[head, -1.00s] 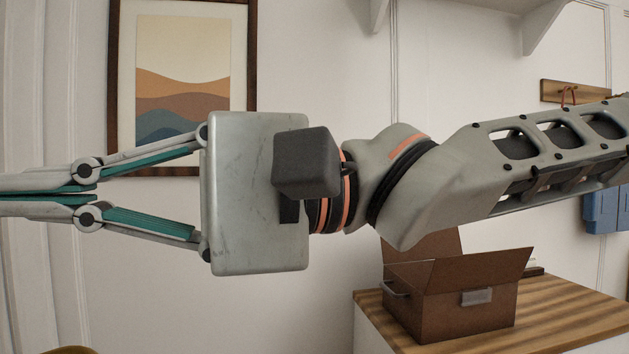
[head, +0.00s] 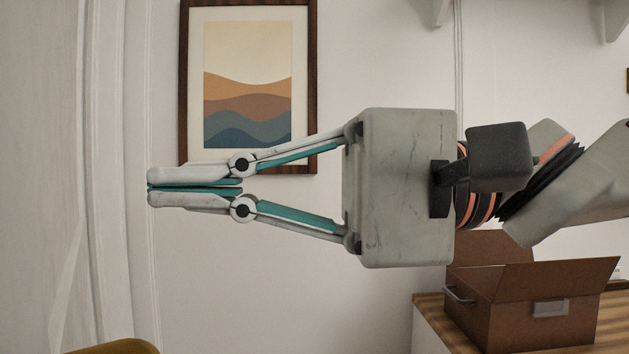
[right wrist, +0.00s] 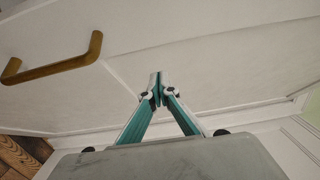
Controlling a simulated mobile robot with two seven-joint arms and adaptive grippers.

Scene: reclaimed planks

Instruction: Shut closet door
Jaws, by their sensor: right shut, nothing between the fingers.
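The white closet door (right wrist: 200,60) fills much of the right wrist view, with a wooden bar handle (right wrist: 50,69) at upper left. In the head view a pale panel (head: 35,180) at the left edge looks like part of the closet; I cannot tell whether it is the door. My right gripper (head: 150,188) is shut and empty, pointing left in front of the pale trim. In the wrist view its fingertips (right wrist: 156,80) are right of the handle and apart from it; contact with the door cannot be told. My left gripper is out of view.
A framed picture (head: 248,85) hangs on the wall behind my right gripper. An open brown box (head: 530,310) stands on a wooden-topped cabinet (head: 427,305) at lower right. A mustard-coloured rounded thing (head: 120,347) shows at the bottom left.

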